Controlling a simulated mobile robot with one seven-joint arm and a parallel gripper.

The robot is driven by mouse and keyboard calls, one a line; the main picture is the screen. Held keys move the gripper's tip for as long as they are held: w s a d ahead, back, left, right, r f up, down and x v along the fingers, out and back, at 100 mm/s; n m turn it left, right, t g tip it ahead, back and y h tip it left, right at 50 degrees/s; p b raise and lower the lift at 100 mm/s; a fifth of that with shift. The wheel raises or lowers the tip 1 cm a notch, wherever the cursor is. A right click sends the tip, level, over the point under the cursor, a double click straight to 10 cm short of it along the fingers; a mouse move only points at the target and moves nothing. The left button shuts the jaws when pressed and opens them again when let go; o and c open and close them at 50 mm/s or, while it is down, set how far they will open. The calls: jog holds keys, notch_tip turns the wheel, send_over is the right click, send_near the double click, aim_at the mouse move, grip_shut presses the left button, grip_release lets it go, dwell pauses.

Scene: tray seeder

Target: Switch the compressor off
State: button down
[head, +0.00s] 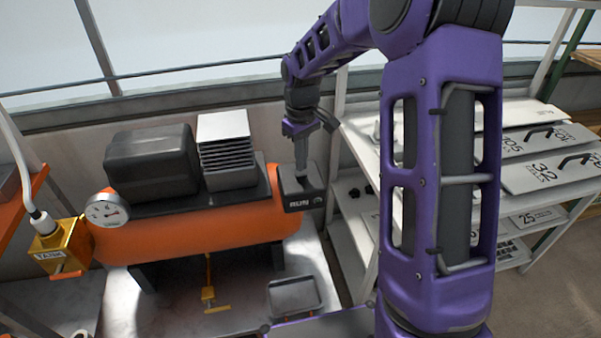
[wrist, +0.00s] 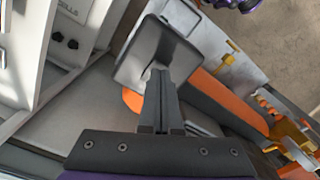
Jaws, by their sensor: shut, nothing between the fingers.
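The compressor has an orange tank (head: 215,235), a black motor cover (head: 151,162) and a grey finned block (head: 226,150). A dark switch box (head: 303,200) marked "RUN" sits at the tank's right end. My gripper (head: 300,174) points down at the top of this box with its fingers together and nothing between them. In the wrist view, the closed fingers (wrist: 158,72) reach onto the box (wrist: 140,48). I cannot tell whether they press on it. The switch part under the fingertips is hidden.
A round gauge (head: 107,210) and a yellow "TANK" valve (head: 60,247) are at the left. A shelf of labelled plates (head: 535,160) stands at the right, close to my arm. A small grey tray (head: 294,296) and a yellow drain handle (head: 210,296) are below the tank.

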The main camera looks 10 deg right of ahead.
aim_at(301, 174)
jog(key=shift+f+b, duration=0.65)
jog(key=shift+f, duration=0.4)
dwell(0.4)
jog(key=shift+r, duration=0.1)
jog(key=shift+r+p, duration=2.85)
jog(key=shift+r, duration=0.65)
